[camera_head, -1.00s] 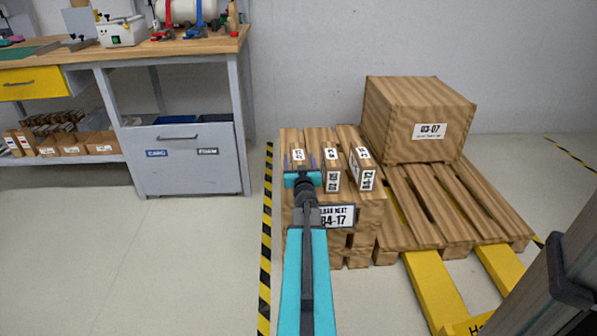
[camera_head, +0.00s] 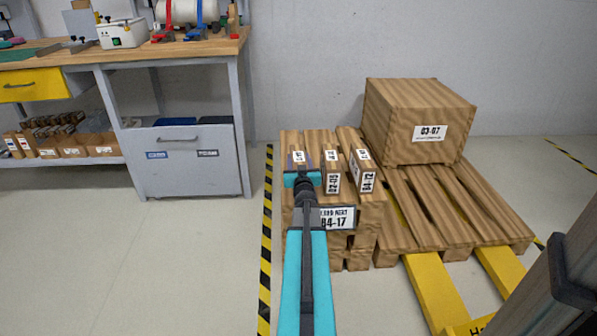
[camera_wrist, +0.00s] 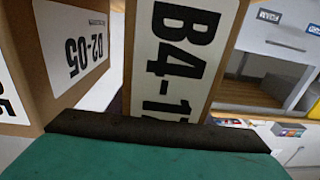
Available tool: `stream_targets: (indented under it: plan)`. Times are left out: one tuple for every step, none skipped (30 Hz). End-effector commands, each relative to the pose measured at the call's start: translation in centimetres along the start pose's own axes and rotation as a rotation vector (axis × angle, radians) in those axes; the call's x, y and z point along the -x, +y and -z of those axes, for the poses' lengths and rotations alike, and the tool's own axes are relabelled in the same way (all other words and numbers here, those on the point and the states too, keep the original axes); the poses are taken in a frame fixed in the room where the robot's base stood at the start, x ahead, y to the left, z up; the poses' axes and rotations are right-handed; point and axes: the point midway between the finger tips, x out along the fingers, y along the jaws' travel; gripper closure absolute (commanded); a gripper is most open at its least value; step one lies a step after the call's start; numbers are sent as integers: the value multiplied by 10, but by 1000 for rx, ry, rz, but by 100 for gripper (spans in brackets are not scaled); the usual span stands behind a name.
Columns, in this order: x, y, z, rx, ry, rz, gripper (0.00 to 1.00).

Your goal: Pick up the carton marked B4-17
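The carton marked B4-17 (camera_wrist: 172,60) fills the middle of the wrist view, its label close and rotated, its lower end hidden by my gripper. In the head view it appears to be the leftmost carton (camera_head: 291,141) of three upright narrow cartons on a wooden stack. My gripper (camera_head: 300,163) is at this carton's near end, with its thin fingers seeming to lie along either side. In the wrist view only a dark bar and a teal part of my gripper show in front of the carton. Whether the fingers press on it cannot be told.
A carton marked 02-05 (camera_wrist: 75,45) stands close beside it. A sign reading B4-17 (camera_head: 337,217) is on the stack's front. A large box marked 03-07 (camera_head: 400,130) sits on a pallet (camera_head: 480,205) at right. A workbench (camera_head: 170,46) stands left; floor between is clear.

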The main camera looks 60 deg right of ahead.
Motion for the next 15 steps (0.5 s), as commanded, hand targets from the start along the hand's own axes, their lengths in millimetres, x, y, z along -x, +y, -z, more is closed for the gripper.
stream_targets:
  plan:
    - [0,0,0,-1,-1,-1,80]
    - [0,1,0,-1,-1,-1,85]
    - [0,1,0,-1,-1,-1,92]
    - [0,1,0,-1,-1,-1,97]
    - [0,1,0,-1,-1,-1,100]
    - [0,0,2,-1,3,0,100]
    - [0,0,2,-1,3,0,100]
    - [0,0,2,-1,3,0,100]
    - [0,0,2,-1,3,0,100]
    - [0,0,2,-1,3,0,100]
    - [0,0,2,-1,3,0,100]
    - [0,0,2,-1,3,0,100]
    - [0,0,2,-1,3,0,100]
    - [0,0,3,-1,3,0,100]
    - [0,0,4,-1,3,0,100]
